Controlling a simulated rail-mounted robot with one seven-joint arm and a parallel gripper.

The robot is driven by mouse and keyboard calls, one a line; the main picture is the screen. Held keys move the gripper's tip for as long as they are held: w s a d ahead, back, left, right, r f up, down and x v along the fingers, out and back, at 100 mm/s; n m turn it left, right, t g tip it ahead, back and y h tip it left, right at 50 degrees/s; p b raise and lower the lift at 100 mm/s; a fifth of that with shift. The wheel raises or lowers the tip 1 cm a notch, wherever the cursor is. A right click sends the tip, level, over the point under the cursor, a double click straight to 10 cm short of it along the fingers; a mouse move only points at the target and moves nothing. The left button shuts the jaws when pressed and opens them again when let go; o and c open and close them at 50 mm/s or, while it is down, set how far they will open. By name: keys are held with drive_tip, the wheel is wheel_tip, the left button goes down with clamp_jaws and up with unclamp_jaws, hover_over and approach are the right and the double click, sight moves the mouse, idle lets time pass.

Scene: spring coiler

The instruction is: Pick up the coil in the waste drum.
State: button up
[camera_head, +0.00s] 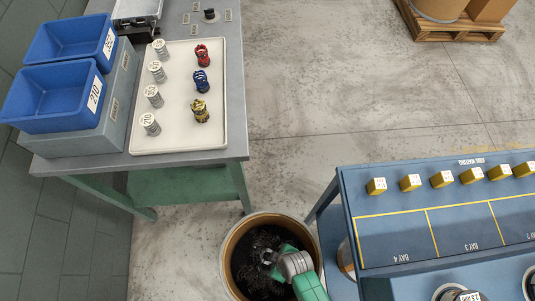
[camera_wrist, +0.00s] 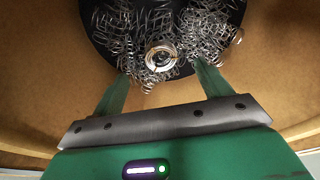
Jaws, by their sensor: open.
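The waste drum (camera_head: 236,231) is a round tan drum with a dark inside, standing on the floor at the bottom middle of the head view. Its tan inner wall (camera_wrist: 45,75) fills much of the wrist view. A bright, tidy coil (camera_wrist: 160,57), seen nearly end-on, lies among tangled wire at the drum's dark bottom. In the head view I cannot pick the coil out. My gripper (camera_head: 267,257) reaches down into the drum. In the wrist view my gripper (camera_wrist: 163,72) is open, with a green finger on each side below the coil; contact is unclear.
Tangled scrap wire (camera_wrist: 205,32) surrounds the coil. The drum wall closes around my arm. A grey-topped bench (camera_head: 235,120) with a tray (camera_head: 178,125) stands at upper left, and a blue bay table (camera_head: 390,240) stands close on the right. Open floor (camera_head: 330,80) lies beyond.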

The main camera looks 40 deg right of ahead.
drive_tip(key=shift+w, duration=0.45)
drive_tip(key=shift+b+x, duration=0.8)
drive_tip(key=shift+x, duration=0.25)
drive_tip(key=b+x, duration=0.3)
drive_tip(key=x, duration=0.2)
drive_tip(key=shift+w+a, duration=0.15)
drive_tip(key=shift+c, duration=0.5)
drive_tip(key=shift+r, duration=0.1)
drive_tip(key=c, duration=1.1)
